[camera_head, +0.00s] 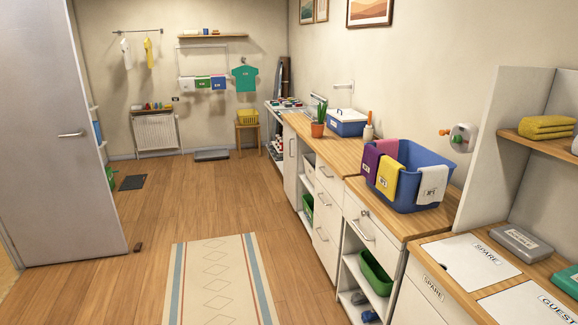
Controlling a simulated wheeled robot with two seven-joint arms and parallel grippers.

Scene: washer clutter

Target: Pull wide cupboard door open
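A row of white cupboards runs along the right wall under wooden tops. A narrow white cupboard door (289,172) with an upright handle is at the far end of the row and looks shut. Nearer are white fronts (326,218) with several bar handles, and a front (369,232) with a slanted bar handle under the blue basket. These look shut. I cannot tell which front is the wide cupboard door. Neither of my grippers is in view.
A blue basket (424,187) with cloths hung over its rim stands on the counter. Open shelves below hold green bins (376,272). A large grey door (62,130) stands at the left. A rug (218,283) lies on the otherwise mostly clear wooden floor.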

